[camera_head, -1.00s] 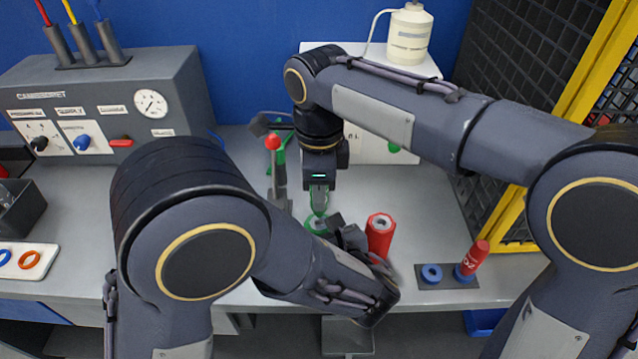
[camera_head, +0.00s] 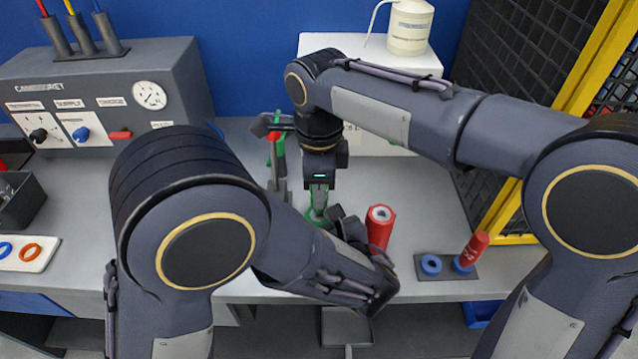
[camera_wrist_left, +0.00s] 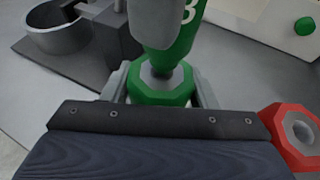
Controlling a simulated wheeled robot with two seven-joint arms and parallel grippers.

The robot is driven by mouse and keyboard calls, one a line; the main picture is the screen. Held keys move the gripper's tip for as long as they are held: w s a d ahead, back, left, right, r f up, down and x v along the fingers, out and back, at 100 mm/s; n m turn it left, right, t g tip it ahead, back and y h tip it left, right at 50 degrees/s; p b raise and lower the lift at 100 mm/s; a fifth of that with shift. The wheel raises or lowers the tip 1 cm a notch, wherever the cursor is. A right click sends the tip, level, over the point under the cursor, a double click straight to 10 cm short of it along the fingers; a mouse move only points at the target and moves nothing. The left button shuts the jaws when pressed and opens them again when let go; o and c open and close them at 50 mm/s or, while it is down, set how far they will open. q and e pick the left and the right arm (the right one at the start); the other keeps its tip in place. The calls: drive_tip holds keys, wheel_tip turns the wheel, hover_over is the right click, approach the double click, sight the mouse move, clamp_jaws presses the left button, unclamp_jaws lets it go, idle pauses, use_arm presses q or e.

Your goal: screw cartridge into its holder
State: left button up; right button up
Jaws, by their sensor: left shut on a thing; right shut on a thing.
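The green cartridge (camera_wrist_left: 188,28), marked with a 3, stands nearly upright over the green holder (camera_wrist_left: 160,90) in the left wrist view. Its grey neck meets the holder's octagonal collar; how deep it sits is hidden. My left gripper (camera_wrist_left: 160,88) is shut on the holder, one grey finger on each side of the collar. In the head view my left gripper (camera_head: 340,222) is low at the bench middle, and the holder is mostly hidden. My right gripper (camera_head: 319,195) points down from above, shut on the cartridge, with a grey finger in front of it.
A red cylinder (camera_head: 380,228) stands just right of my left gripper. A small dark rack (camera_head: 447,267) holds a tilted red cartridge (camera_head: 475,246) and a blue ring (camera_head: 431,264). Behind are a grey control box (camera_head: 110,90) and a white box (camera_head: 385,142). A yellow-framed mesh cage (camera_head: 505,215) bounds the right.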

drive_tip(key=shift+f, duration=0.6)
drive_tip(key=m, duration=0.9)
drive_tip(key=shift+m, duration=0.4)
drive_tip(key=o, duration=1.1)
drive_tip(key=shift+r, duration=0.1)
drive_tip(key=shift+r, duration=2.2)
